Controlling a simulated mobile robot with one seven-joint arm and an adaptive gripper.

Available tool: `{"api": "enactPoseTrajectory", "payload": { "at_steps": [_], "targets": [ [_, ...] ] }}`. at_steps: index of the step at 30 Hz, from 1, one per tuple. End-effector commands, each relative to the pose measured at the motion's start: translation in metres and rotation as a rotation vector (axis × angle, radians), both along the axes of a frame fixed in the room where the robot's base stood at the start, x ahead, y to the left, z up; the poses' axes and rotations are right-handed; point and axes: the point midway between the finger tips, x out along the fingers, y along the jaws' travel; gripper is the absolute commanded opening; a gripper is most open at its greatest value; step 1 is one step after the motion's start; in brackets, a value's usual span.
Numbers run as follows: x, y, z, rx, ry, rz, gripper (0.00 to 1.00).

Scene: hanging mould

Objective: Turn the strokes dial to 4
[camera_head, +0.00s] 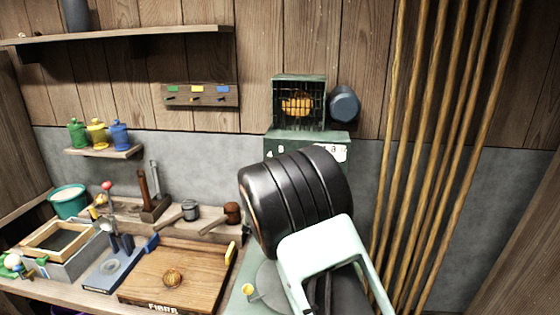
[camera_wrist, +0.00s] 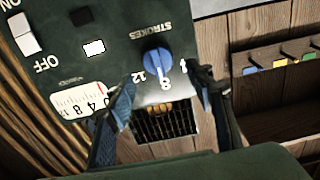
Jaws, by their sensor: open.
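In the wrist view the blue strokes dial (camera_wrist: 156,62) sits on a dark green panel (camera_wrist: 105,65), which appears upside down. The numbers 12, 8 and 4 stand around the dial. Its narrow end appears to point near 8, though the exact setting is hard to read. My gripper (camera_wrist: 166,86) is open, with one finger to each side of the dial and a gap to it. I cannot tell how far its tips are from the panel. In the head view the green box (camera_head: 278,146) shows partly; the dial and my gripper are hidden there.
A white switch (camera_wrist: 23,35) marked ON and OFF and a white gauge (camera_wrist: 82,100) share the panel. A barred cage (camera_head: 299,103) with an orange lamp stands above the box. Wooden poles (camera_head: 425,150) stand at right. A cluttered bench (camera_head: 75,288) lies at left.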

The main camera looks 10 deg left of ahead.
Motion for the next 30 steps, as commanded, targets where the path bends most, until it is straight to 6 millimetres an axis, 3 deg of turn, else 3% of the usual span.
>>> {"api": "enactPoseTrajectory", "payload": {
  "at_steps": [7,20,30],
  "targets": [
    [0.028,-0.001,0.0,-0.001,0.0,0.0,0.49],
    [0.034,-0.001,0.0,0.0,0.0,0.001,0.49],
    [0.034,-0.001,0.0,0.0,0.0,0.001,0.12]
  ]
}}
